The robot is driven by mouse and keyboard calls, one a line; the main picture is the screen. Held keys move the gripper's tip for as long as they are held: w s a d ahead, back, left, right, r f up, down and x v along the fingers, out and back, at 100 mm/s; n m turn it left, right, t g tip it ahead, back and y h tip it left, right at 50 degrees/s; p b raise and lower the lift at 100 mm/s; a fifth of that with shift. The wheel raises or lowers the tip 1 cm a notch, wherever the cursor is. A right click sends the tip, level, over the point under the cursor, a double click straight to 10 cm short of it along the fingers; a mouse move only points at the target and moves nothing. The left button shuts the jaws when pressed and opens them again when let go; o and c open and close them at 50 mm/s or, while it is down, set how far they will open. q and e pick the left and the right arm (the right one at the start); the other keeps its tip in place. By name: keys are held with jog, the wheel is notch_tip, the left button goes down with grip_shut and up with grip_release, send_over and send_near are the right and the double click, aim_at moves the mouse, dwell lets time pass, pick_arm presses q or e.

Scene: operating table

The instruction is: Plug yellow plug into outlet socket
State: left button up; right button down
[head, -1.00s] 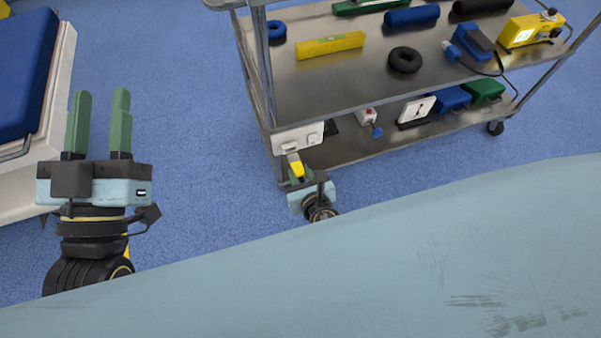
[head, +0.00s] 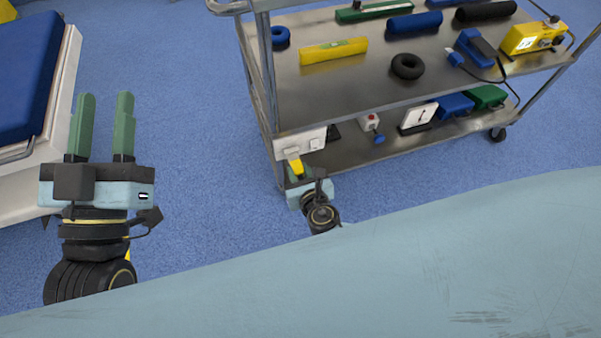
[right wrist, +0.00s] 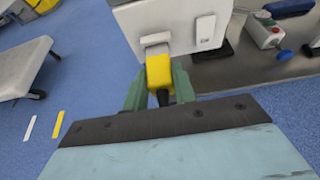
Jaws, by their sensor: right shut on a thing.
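The yellow plug (head: 295,166) is held in my right gripper (head: 297,172), which is shut on it, in front of the cart. The white outlet box (head: 314,138) is fixed at the cart's near left corner. My left gripper (head: 104,125) is open and empty, over the floor at the left.
The metal cart (head: 330,95) carries a yellow bar (head: 333,51), a black ring (head: 407,66) and other items on its shelves. A blue-padded bed (head: 25,75) stands at the left. Blue floor lies open between bed and cart.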

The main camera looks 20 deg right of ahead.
jog(key=shift+w+r, duration=0.1)
jog(key=shift+w, duration=0.2)
jog(key=shift+w, duration=0.15)
jog(key=c, duration=1.1)
grip_release()
jog(key=shift+o, duration=0.2)
jog(key=p+v, duration=0.2)
jog(key=v, duration=0.3)
jog(key=shift+s, duration=0.25)
pick_arm(q)
jog(key=s+a+f+g+y+p, duration=0.1)
jog(key=s+a+f+g+y, duration=0.1)
jog(key=f+g, duration=0.5)
jog(key=s+a+f+g+y+p, duration=0.2)
jog(key=f+g, duration=0.4)
jog(key=f, duration=0.5)
jog(key=shift+s+a+f+n+g+y, duration=0.4)
jog(key=shift+s+a, duration=0.3)
jog(key=shift+s, duration=0.3)
pick_arm(e)
jog(key=v, duration=0.8)
